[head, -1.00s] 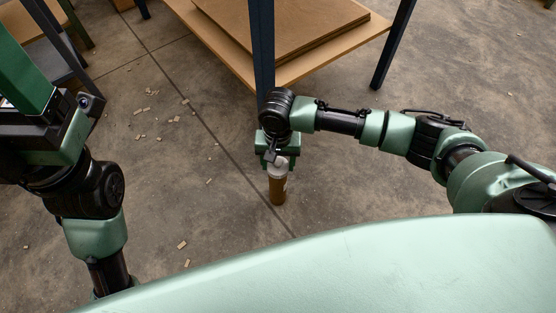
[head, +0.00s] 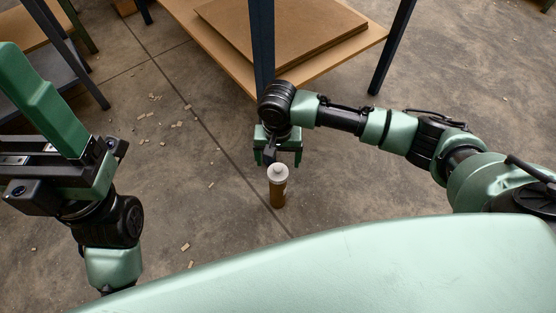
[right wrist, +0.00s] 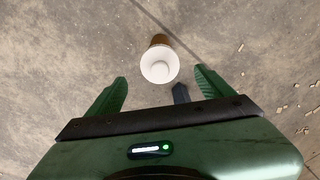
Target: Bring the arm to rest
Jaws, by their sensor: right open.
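A brown cylinder with a white top (head: 278,190) is upright below and just in front of my right gripper (head: 279,162) in the head view. What its base rests on is hard to tell. The right wrist view shows its white top (right wrist: 160,66) beyond the two green fingertips of that gripper (right wrist: 161,80), which are spread apart and empty. My left gripper (head: 38,105) is at the left edge of the head view, with one large green finger showing. Its other finger is not clearly visible.
A wooden table with dark blue legs (head: 262,45) stands at the top, carrying a brown board (head: 290,25). One leg is right behind my right gripper. Another bench (head: 35,30) is at the top left. Small wood scraps (head: 180,124) lie on the concrete floor.

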